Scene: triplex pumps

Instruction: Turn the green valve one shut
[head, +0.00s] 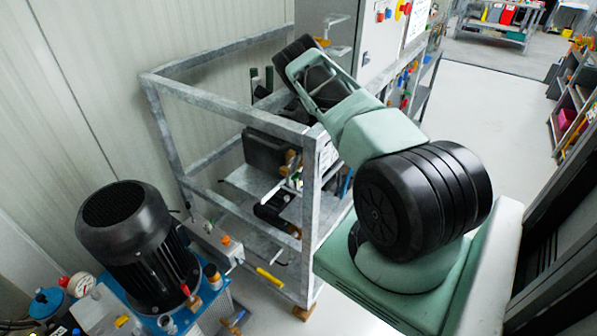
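I cannot clearly make out a green valve in the head view. Two small dark upright pieces (261,78) with greenish tones stand behind the top rail of the metal frame; I cannot tell whether they are valve handles. My arm, pale green with black joints, reaches from the lower right up over the frame's right corner. Its far end goes down behind its own links and the frame, among dark parts. My gripper cannot be made out there, and contact with any valve is not visible.
A galvanized frame (222,107) holds dark pump parts. A black motor (125,235) on a blue unit stands at the lower left, near a yellow handle (270,277). A grey cabinet (381,40) stands behind. Open floor (490,115) lies at right, beside shelves (575,95).

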